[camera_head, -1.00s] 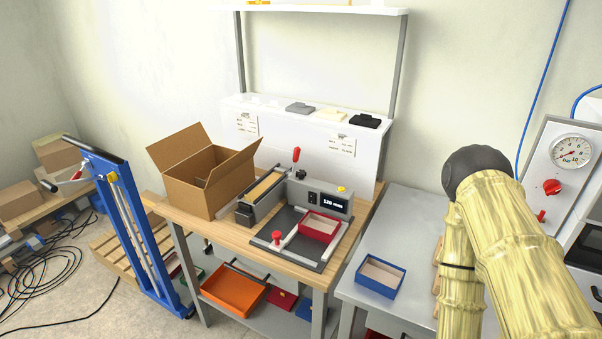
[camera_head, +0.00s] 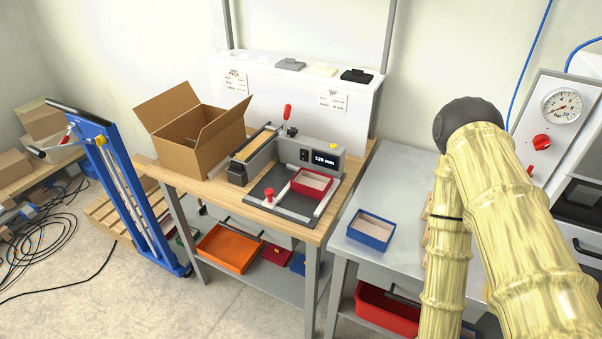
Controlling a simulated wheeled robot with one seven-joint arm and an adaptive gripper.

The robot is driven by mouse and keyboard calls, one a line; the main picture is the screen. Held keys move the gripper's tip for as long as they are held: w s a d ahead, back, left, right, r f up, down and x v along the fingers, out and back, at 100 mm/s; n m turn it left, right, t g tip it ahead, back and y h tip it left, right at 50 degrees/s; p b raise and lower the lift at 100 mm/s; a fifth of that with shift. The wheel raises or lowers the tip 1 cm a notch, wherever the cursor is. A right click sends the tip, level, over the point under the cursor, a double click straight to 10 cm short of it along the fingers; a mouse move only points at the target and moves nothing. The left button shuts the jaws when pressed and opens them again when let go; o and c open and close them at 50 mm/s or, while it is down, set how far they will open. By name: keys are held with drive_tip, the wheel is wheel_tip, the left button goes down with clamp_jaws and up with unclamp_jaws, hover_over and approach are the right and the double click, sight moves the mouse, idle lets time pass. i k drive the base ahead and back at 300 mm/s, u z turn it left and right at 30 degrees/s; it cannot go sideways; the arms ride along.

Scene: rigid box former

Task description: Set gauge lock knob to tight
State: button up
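A measuring device (camera_head: 323,158) with a dark display reading about 120 mm stands on the wooden-topped table. In front of it a dark plate (camera_head: 262,187) with light rails carries a small red knob (camera_head: 269,195) at its left and a red open box (camera_head: 312,183). A lever with a red handle (camera_head: 287,111) stands upright behind. On the right, a panel with a round bar gauge (camera_head: 562,106) has another red knob (camera_head: 541,142). I cannot tell for certain which knob is the gauge lock or how tight it is. My gripper is out of view; only my arm shows at right.
An open cardboard box (camera_head: 190,140) stands on the table's left. A blue box (camera_head: 371,230) lies on the grey bench (camera_head: 385,195). A blue lift frame (camera_head: 130,190) stands at left. Orange and red trays sit below. Cables lie on the floor.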

sight(292, 130)
drive_tip(key=z, duration=0.5)
drive_tip(key=k, duration=1.05)
drive_tip(key=u, duration=0.8)
drive_tip(key=i, duration=1.2)
drive_tip(key=u, duration=0.1)
